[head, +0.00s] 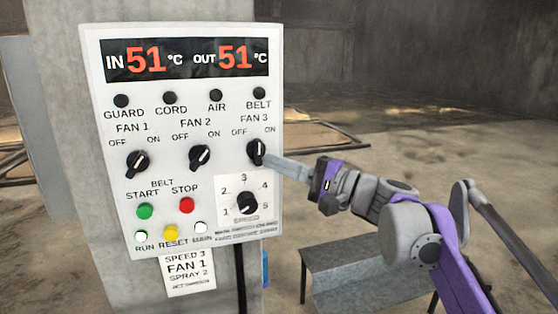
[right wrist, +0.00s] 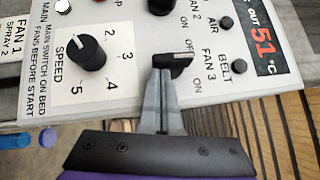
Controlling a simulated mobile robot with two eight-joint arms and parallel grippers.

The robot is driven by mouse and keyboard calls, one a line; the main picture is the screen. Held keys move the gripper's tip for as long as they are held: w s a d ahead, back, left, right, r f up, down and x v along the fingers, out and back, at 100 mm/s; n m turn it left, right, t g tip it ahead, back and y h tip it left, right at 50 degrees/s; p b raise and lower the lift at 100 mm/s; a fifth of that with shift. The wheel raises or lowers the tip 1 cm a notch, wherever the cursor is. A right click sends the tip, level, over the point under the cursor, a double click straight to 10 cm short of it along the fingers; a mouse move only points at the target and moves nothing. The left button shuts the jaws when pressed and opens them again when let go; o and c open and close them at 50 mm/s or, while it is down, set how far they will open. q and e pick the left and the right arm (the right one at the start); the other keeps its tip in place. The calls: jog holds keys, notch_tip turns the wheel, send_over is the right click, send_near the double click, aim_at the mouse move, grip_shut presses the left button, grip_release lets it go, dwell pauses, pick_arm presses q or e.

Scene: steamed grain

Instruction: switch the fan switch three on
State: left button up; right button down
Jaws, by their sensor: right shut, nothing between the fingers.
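The FAN 3 switch (head: 256,152) is a black rotary knob on the right of the white control panel (head: 100,215), below its OFF and ON labels. Its handle points roughly upward between the two labels; in the right wrist view the knob (right wrist: 180,58) seems to point nearer OFF. My right gripper (head: 268,159) is shut and empty. Its fingertips are at the knob's right side; in the right wrist view the fingertips (right wrist: 158,74) appear to touch or nearly touch it. They partly hide its lower side. My left gripper is not in view.
The SPEED dial (head: 246,203) sits close below the gripper. Green (head: 145,211) and red (head: 186,205) buttons are lower left. A grey metal bench (head: 365,275) stands at right.

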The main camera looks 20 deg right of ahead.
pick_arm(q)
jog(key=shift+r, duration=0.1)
pick_arm(e)
jog(key=m+t, duration=0.2)
jog(key=m, duration=0.1)
jog(key=a+f+m+t+y, duration=0.1)
jog(key=shift+m+t, duration=0.3)
jog(key=shift+f, duration=0.1)
